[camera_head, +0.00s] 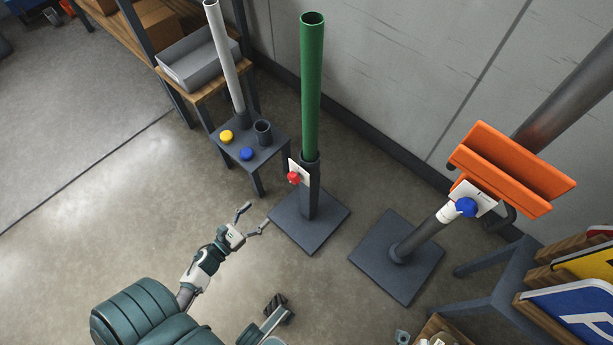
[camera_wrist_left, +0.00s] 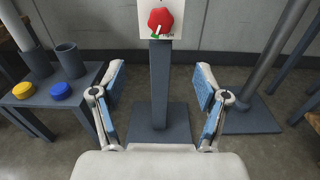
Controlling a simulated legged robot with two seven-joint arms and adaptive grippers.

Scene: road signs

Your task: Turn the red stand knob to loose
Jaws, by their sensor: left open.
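The red knob (camera_head: 293,178) sits on a white plate on the post of the green-pole stand (camera_head: 311,90). In the left wrist view the red knob (camera_wrist_left: 160,20) is near the top centre, with a white mark pointing down and slightly left.
A small table (camera_head: 268,152) with yellow (camera_head: 226,136) and blue (camera_head: 246,154) caps and a dark cup (camera_head: 263,132) stands left of the stand. Road signs (camera_head: 585,310) fill the lower right. Floor at left is clear.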

